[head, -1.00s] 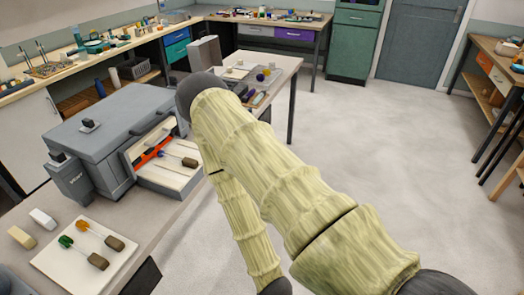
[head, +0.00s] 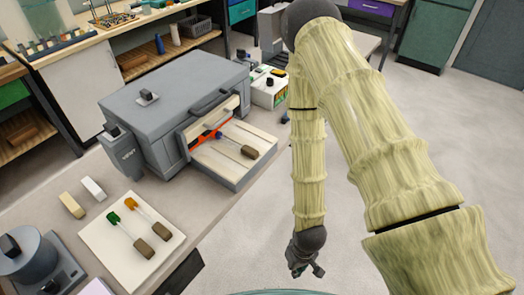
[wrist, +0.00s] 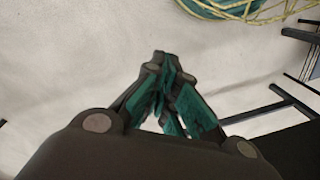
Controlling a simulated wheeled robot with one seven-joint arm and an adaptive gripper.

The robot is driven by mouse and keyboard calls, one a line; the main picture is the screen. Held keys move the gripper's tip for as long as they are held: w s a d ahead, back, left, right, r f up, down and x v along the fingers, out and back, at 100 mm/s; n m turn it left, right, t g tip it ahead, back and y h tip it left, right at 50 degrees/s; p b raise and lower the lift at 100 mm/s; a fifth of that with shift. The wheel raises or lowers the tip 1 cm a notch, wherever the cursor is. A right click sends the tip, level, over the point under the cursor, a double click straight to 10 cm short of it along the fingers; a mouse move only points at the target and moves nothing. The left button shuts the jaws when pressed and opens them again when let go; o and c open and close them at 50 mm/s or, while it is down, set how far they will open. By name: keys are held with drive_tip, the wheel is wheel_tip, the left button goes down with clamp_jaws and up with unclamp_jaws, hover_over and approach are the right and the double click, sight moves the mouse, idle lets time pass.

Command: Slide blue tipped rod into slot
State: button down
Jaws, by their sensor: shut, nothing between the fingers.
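The blue tipped rod (head: 236,145) lies in the open drawer-like tray (head: 238,180) of the grey machine (head: 170,95), its blue tip toward the orange-red strip (head: 207,138) at the back and its dark brown handle toward the front. Whether the tip is inside a slot cannot be told. Two other rods, one green tipped (head: 125,228) and one orange tipped (head: 145,215), lie on a white board (head: 112,254) at the lower left. My gripper (head: 306,270) hangs over the floor, right of the bench and well apart from the rods. In the wrist view my gripper (wrist: 164,75) is shut and empty.
A cream block (head: 71,205) and a white block (head: 93,189) lie behind the board. A grey round device (head: 25,262) stands at the lower left. Open floor lies right of the bench.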

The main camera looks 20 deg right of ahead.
drive_tip(key=w+a+r+n+p, duration=0.1)
drive_tip(key=w+r+n, duration=0.3)
drive_tip(key=w+r, duration=1.2)
drive_tip(key=w+d+r+n+h+p, duration=0.1)
drive_tip(key=w+r, duration=0.4)
drive_tip(key=r, duration=0.3)
drive_tip(key=w+d+r+n, duration=0.15)
drive_tip(key=w+r, duration=0.25)
drive_tip(key=r, duration=0.5)
drive_tip(key=shift+w+a+f+p, duration=0.55)
drive_tip(key=shift+f+p, duration=0.4)
drive_tip(key=shift+f, duration=0.75)
drive_tip(key=shift+w+a+f+p, duration=0.45)
drive_tip(key=shift+w+f+p, duration=0.35)
drive_tip(key=shift+f, duration=0.9)
drive_tip(key=shift+w+a+f+p, duration=0.5)
drive_tip(key=shift+f+p, duration=0.55)
drive_tip(key=shift+f, duration=0.65)
